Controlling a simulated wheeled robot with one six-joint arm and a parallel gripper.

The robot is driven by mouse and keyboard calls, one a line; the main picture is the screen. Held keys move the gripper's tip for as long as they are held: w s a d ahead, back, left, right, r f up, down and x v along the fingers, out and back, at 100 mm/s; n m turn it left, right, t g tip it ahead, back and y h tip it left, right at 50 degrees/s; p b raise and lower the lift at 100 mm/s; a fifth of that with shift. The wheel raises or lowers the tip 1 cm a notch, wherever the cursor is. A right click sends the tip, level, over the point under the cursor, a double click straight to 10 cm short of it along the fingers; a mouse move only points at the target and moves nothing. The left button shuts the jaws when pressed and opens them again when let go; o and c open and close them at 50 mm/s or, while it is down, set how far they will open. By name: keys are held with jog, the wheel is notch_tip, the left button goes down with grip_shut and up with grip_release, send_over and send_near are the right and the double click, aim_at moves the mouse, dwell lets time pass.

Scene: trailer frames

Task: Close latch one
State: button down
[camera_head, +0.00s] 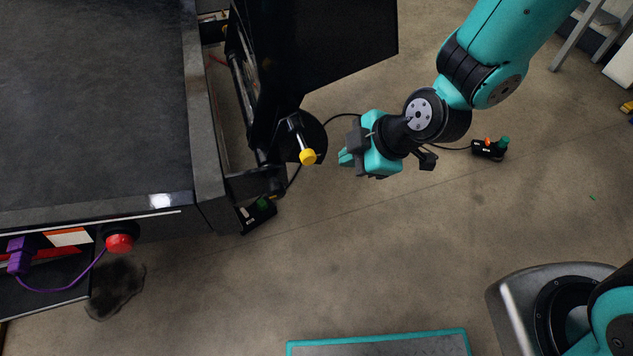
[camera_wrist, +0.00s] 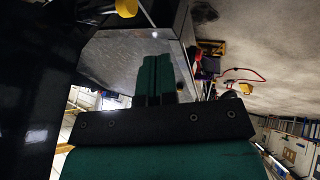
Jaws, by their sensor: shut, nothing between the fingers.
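A latch with a yellow knob (camera_head: 308,157) on a short light rod stands out from the black end of the trailer frame. The yellow knob also shows at the top of the wrist view (camera_wrist: 126,8). My gripper (camera_head: 346,158) is to the right of the knob, with its teal fingertips pointing left toward it and a small gap in the picture between them. The fingers are shut and empty; they also show in the wrist view (camera_wrist: 154,78). Which numbered latch this is cannot be told.
The dark trailer frame (camera_head: 205,130) fills the left, with a black panel (camera_head: 335,40) standing out above the latch. A red light (camera_head: 119,243) and a purple plug (camera_head: 18,255) are at lower left. A small box (camera_head: 489,149) lies on the floor at right. Open floor lies below my gripper.

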jog(key=w+a+f+b, duration=0.1)
jog(key=w+a+f, duration=0.2)
jog(key=w+f, duration=0.1)
jog(key=w+a+f+n+b, duration=0.1)
jog(key=w+a+f, duration=0.2)
jog(key=f, duration=0.4)
jog(key=shift+w, duration=0.4)
